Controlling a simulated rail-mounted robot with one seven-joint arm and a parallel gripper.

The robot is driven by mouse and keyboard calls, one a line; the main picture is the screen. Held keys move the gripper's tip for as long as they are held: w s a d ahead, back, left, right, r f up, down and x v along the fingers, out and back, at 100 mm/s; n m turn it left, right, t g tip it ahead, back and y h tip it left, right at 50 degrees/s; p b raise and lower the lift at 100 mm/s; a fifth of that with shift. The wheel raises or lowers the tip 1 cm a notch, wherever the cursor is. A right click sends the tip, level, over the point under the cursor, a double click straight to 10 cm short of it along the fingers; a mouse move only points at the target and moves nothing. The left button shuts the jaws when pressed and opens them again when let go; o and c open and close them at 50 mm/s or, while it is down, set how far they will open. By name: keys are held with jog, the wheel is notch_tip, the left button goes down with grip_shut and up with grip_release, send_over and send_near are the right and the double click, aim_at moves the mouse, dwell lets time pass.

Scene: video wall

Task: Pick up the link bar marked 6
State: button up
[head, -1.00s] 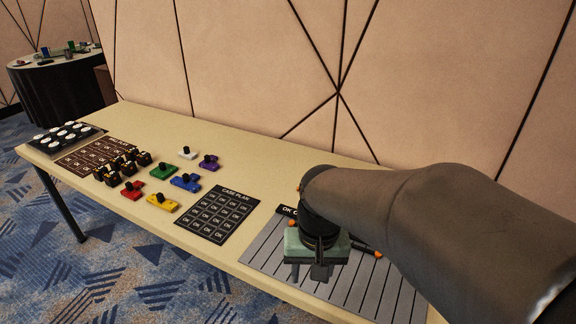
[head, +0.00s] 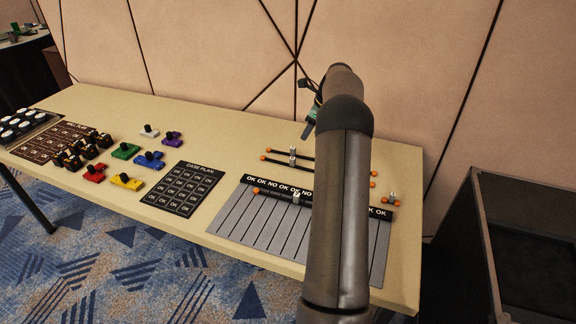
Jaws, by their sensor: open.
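Several thin black link bars with orange ends lie on the table. Two lie nearly parallel behind the grey striped board; the rear one (head: 282,152) and the front one (head: 280,160) pass behind my arm, with orange ends showing on its right. Another bar (head: 275,194) lies on the board, near its lettered strip. Small grey knobs stand along the bars. No number is legible, so I cannot tell which bar is marked 6. My gripper (head: 309,130) is open beyond the bars, near the wall side, partly hidden by my arm. Nothing shows held in it.
The grey striped board (head: 262,228) carries a strip reading OK and NO. A black case plan card (head: 178,190) lies left of it, with coloured pieces (head: 125,181) further left. A dark open bin (head: 540,265) stands right of the table.

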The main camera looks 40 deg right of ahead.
send_near(293, 158)
jog(key=x, duration=0.5)
jog(key=shift+w+d, duration=0.1)
jog(key=shift+w, duration=0.15)
jog(key=shift+p+x, duration=0.45)
jog(key=shift+x, duration=2.3)
jog(key=shift+s, duration=0.2)
grip_shut()
